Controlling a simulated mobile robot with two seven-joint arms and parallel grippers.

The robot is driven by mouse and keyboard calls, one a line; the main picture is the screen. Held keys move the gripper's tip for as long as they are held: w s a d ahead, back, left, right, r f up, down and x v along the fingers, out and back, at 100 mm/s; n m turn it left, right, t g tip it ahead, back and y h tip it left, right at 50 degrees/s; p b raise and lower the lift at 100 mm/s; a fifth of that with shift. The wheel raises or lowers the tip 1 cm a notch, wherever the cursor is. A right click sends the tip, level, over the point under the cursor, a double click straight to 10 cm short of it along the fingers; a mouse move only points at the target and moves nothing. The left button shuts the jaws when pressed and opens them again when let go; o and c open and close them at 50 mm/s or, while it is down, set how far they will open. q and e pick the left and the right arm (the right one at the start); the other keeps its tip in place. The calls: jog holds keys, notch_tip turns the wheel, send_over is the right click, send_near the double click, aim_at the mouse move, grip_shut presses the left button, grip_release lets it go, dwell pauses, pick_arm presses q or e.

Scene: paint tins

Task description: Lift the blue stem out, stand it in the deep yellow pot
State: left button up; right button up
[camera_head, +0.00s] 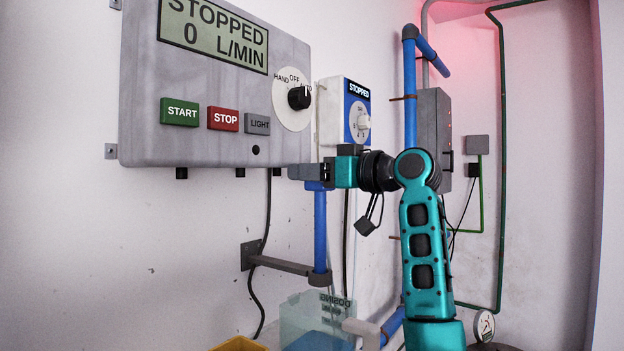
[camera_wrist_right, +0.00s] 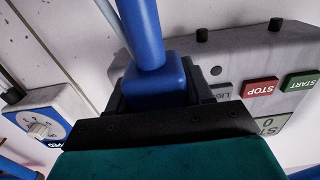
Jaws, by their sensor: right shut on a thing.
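The blue stem (camera_head: 320,230) stands upright below my right gripper (camera_head: 312,172) in the head view. Its lower end meets the end of a grey wall bracket; I cannot tell how deep it sits there. My right gripper is shut on the blue block at the stem's top. In the right wrist view the stem (camera_wrist_right: 142,35) runs away from that block, which sits between the jaws (camera_wrist_right: 155,95). The deep yellow pot (camera_head: 238,344) shows only its rim at the bottom edge of the head view. My left gripper is not in view.
The grey bracket (camera_head: 282,265) juts from the wall. A clear dosing box (camera_head: 303,318) with blue contents stands below it, right of the yellow pot. A grey control panel (camera_head: 215,148) reads STOPPED, close to my gripper. Blue pipes (camera_head: 410,90) and a white dial box (camera_head: 331,110) are behind.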

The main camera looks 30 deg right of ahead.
jog(key=shift+r, duration=2.15)
jog(key=shift+s+a+f, duration=0.1)
jog(key=shift+a+f, duration=0.1)
jog(key=shift+a, duration=0.2)
jog(key=s+a+f, duration=0.2)
jog(key=a+f, duration=0.1)
jog(key=a, duration=0.5)
jog(key=s+a+f, duration=0.3)
jog(key=a, duration=0.5)
jog(key=shift+a, duration=0.3)
jog(key=shift+w, duration=0.1)
